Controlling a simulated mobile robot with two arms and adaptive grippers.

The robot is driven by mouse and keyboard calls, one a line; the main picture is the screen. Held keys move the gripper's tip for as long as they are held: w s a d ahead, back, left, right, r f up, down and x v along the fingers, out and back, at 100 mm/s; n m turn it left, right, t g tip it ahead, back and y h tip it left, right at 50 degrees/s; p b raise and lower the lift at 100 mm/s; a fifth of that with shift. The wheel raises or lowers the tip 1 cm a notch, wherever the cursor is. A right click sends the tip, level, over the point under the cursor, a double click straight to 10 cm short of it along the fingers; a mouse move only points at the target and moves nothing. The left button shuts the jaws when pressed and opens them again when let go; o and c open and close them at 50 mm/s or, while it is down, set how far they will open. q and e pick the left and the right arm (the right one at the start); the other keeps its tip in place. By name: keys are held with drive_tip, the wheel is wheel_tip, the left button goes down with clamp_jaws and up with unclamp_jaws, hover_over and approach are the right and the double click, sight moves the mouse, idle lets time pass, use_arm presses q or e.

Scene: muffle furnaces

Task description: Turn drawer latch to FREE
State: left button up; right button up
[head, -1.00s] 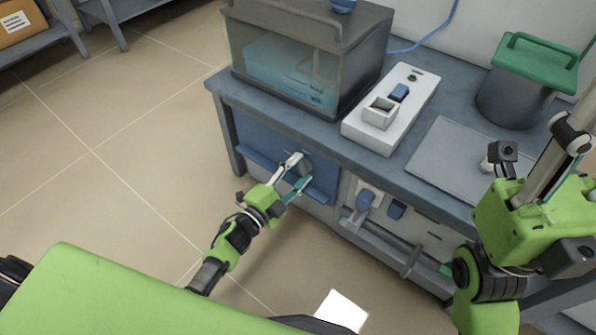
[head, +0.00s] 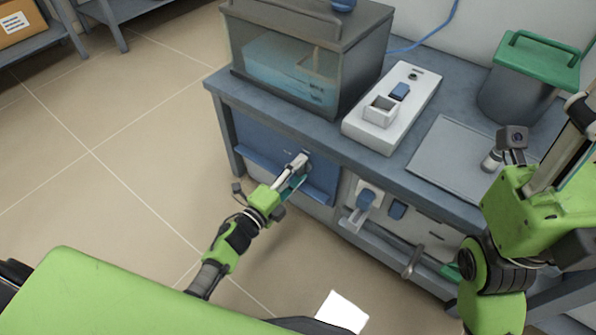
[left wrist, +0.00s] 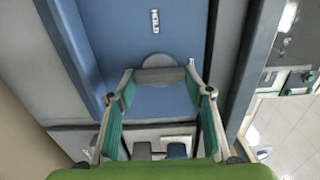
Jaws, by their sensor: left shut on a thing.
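The drawer latch (left wrist: 160,75) is a grey bar in front of a round grey disc on the blue drawer front (left wrist: 115,30). In the left wrist view the bar lies crosswise between my fingertips. A "HELD" label (left wrist: 155,20) stands above it, and a smaller label (left wrist: 192,64), too small to read, is at its right. My left gripper (head: 303,170) is shut on the latch, and its fingers hide most of it in the head view. My right gripper (head: 578,108) is at the right edge over the bench, partly cut off; its jaws are unclear.
The bench (head: 300,130) carries a clear-fronted tank (head: 290,75), a white switch box (head: 375,135), a grey plate (head: 440,165) and a green-lidded bin (head: 515,95). The floor at left is clear.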

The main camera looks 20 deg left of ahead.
use_arm(q)
drive_tip(key=o, duration=1.1)
drive_tip(key=shift+s, duration=0.1)
drive_tip(key=v, duration=1.1)
drive_tip(key=shift+s+a, duration=0.15)
drive_tip(key=shift+s, duration=0.25)
